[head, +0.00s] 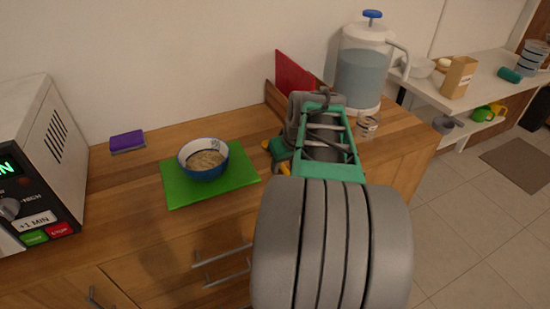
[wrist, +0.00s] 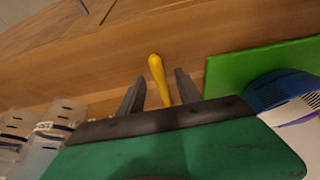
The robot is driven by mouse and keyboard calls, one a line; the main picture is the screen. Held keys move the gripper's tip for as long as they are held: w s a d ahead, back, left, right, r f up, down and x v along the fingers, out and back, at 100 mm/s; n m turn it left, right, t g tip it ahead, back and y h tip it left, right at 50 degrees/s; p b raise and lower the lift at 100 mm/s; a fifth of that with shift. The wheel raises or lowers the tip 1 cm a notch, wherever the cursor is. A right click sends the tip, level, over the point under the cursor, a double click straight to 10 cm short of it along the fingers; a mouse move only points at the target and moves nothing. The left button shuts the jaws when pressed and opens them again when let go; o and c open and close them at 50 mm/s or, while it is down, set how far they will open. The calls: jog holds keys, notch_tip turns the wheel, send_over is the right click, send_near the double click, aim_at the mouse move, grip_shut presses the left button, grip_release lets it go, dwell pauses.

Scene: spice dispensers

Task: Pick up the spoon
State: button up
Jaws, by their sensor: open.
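The spoon shows in the wrist view as a yellow handle (wrist: 157,68) with a rounded end over the wooden counter. My gripper (wrist: 160,76) is open, with one grey finger on each side of the handle. I see a gap between the handle and each finger, and I cannot tell its height relative to the fingertips. The rest of the spoon is hidden behind the gripper body. In the head view my arm covers most of this spot, and only small yellow bits show beside it, which I cannot tell apart surely.
A green board (head: 178,194) with a blue bowl (head: 204,172) of food lies left of my arm; the board (wrist: 225,72) is close to the right finger. A glass jar (head: 367,127) and a water dispenser (head: 364,75) stand behind right. A microwave (head: 45,150) is far left.

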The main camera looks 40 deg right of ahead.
grip_shut()
dwell(0.3)
jog(key=shift+r, duration=0.1)
